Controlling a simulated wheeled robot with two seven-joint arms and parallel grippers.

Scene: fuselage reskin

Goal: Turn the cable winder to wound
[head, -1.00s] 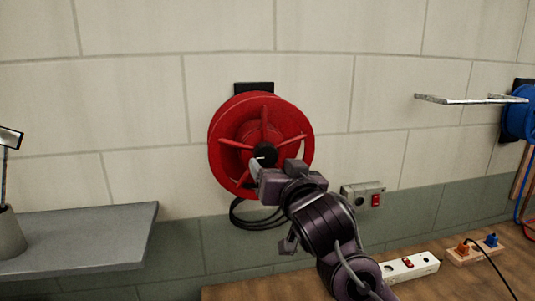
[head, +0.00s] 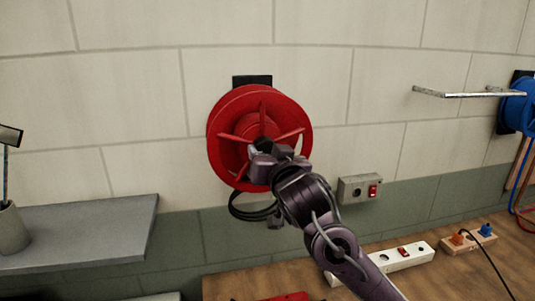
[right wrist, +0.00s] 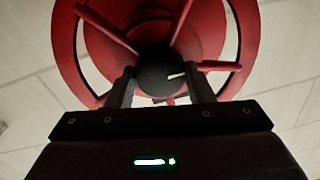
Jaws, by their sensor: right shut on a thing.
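The cable winder (head: 226,112) is a red spoked reel mounted on the wall. At its centre is a black round knob (right wrist: 158,72) with a short white mark, which points to the right in the right wrist view. My right gripper (right wrist: 160,88) is shut on the knob, one finger on each side. In the head view my right gripper (head: 265,149) covers the lower part of the hub and some spokes. The white mark cannot be made out clearly there. My left gripper is not in view.
A black cable loop (head: 250,207) hangs under the reel. A grey switch box (head: 353,188) is on the wall to the right. A grey shelf (head: 100,230) stands out at left, and a metal bar (head: 455,94) at right. A white power strip (head: 400,257) lies on the wooden bench.

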